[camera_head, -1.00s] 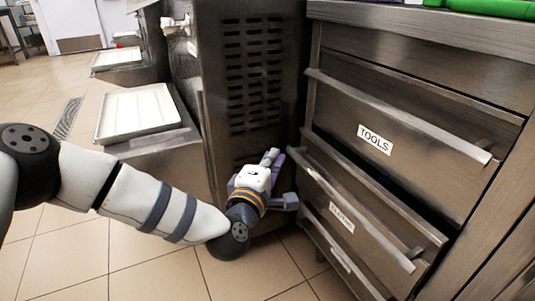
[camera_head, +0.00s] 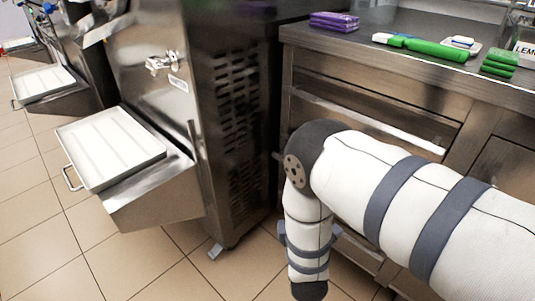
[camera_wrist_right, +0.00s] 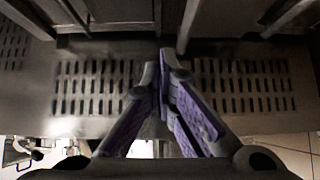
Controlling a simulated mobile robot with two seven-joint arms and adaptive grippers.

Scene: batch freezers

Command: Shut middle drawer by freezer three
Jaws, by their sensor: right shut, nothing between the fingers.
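The steel drawer unit stands right of a freezer with a vented side panel (camera_head: 238,110). Its top drawer handle (camera_head: 370,122) shows in the head view. My right arm covers most of the fronts below, so only slivers of the lower drawers (camera_head: 358,248) show; I cannot tell how far the middle one stands out. My right gripper (camera_wrist_right: 162,65) is shut and empty in the right wrist view, with a vented panel behind it and metal edges above. The head view does not show its fingers. My left gripper is in neither current view.
The counter (camera_head: 345,40) carries a purple stack (camera_head: 334,20), a green-handled tool (camera_head: 430,46) and green blocks (camera_head: 500,62). A white tray (camera_head: 112,148) rests on a ledge in front of the freezer. Tiled floor is clear at lower left.

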